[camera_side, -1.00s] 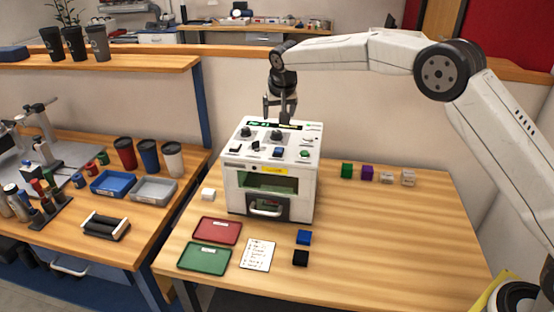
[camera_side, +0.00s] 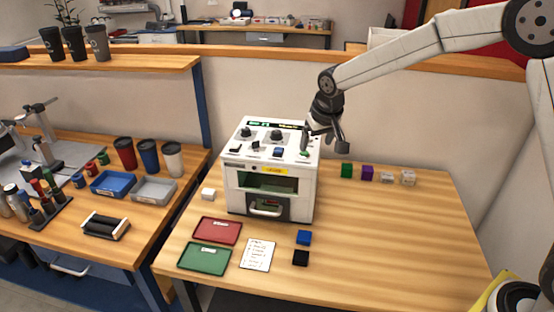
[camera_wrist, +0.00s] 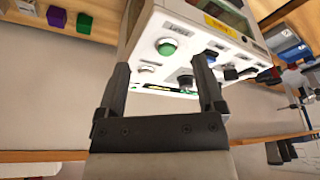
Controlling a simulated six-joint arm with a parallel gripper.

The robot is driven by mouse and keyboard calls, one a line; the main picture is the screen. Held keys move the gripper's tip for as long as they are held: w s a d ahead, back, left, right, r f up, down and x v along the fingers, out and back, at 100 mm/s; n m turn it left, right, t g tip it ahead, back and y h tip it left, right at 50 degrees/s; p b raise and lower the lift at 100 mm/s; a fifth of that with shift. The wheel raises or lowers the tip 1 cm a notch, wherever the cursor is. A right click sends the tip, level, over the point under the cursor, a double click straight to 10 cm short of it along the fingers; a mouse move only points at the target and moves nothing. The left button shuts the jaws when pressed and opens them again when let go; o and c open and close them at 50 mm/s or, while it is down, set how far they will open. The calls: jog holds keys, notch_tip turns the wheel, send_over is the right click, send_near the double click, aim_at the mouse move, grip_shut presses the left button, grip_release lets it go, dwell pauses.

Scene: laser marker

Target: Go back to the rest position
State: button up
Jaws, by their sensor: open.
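My gripper (camera_side: 324,138) is open and empty, at the upper right corner of the laser marker (camera_side: 268,205), beside its control panel. In the side view it overlaps the panel's right edge; I cannot tell the exact gap. The laser marker is a white box with knobs and buttons on its sloped top and a window and handle on its front. The wrist view shows both open fingers (camera_wrist: 163,85) with the panel beyond them, including a green button (camera_wrist: 166,47).
Green, purple and pale cubes (camera_side: 367,173) stand behind right of the machine. Red (camera_side: 238,233) and green (camera_side: 225,262) trays and a written card (camera_side: 258,255) lie in front. The table's right side is clear.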

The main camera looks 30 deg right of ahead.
jog(key=s+f+n, duration=0.1)
jog(key=s+f, duration=0.2)
jog(key=s, duration=0.9)
jog(key=s+d+f+n+g, duration=0.1)
jog(key=s+f, duration=0.2)
jog(key=s, duration=0.9)
jog(key=shift+d+y, duration=0.25)
jog(key=shift+y, duration=0.15)
